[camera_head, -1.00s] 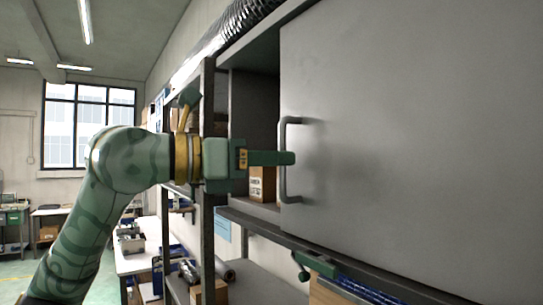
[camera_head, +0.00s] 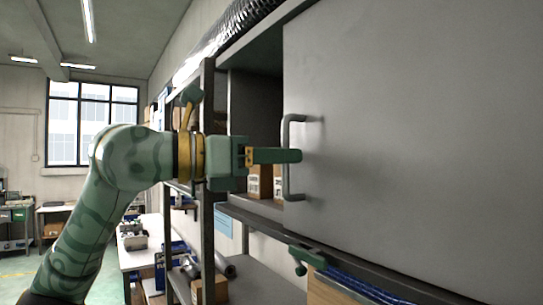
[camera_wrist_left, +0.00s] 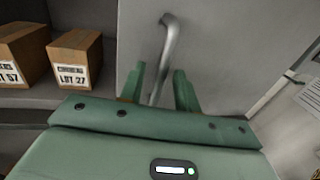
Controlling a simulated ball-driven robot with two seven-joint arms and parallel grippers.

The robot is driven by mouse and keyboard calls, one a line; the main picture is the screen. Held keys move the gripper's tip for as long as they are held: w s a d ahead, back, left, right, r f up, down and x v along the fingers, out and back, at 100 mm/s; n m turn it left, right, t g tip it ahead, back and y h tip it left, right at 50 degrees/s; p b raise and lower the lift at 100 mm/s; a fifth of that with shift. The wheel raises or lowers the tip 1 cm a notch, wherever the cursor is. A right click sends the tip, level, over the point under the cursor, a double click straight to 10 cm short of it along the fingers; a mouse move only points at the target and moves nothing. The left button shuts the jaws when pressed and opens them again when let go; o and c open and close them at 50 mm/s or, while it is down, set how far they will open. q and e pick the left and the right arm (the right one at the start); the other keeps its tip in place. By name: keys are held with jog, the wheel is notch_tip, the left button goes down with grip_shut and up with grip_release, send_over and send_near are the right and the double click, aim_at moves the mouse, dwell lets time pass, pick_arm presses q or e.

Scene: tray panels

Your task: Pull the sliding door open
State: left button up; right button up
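The sliding door (camera_head: 420,130) is a large plain grey panel covering the right part of the cabinet; its left edge stands clear of the cabinet's left side, leaving a gap. A grey bar handle (camera_head: 288,158) stands upright near that edge. My green left gripper (camera_head: 290,156) reaches the handle from the left. In the left wrist view, the handle (camera_wrist_left: 161,66) passes between the two green fingers of my left gripper (camera_wrist_left: 159,78), with space showing beside it, so the gripper looks open around the bar. The door's surface (camera_wrist_left: 215,45) is ahead. My right gripper is not in view.
Cardboard boxes stand inside the cabinet, one at left (camera_wrist_left: 22,52) and one nearer the door (camera_wrist_left: 76,57). A dark shelf post (camera_head: 207,170) is close by my left wrist. A green clamp-like item (camera_head: 308,258) is below the door.

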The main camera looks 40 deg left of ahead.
pick_arm(q)
jog(key=b+v, duration=0.7)
jog(key=v, duration=0.9)
jog(key=shift+s+b, duration=0.2)
jog(key=shift+b, duration=0.15)
jog(key=shift+a, duration=0.1)
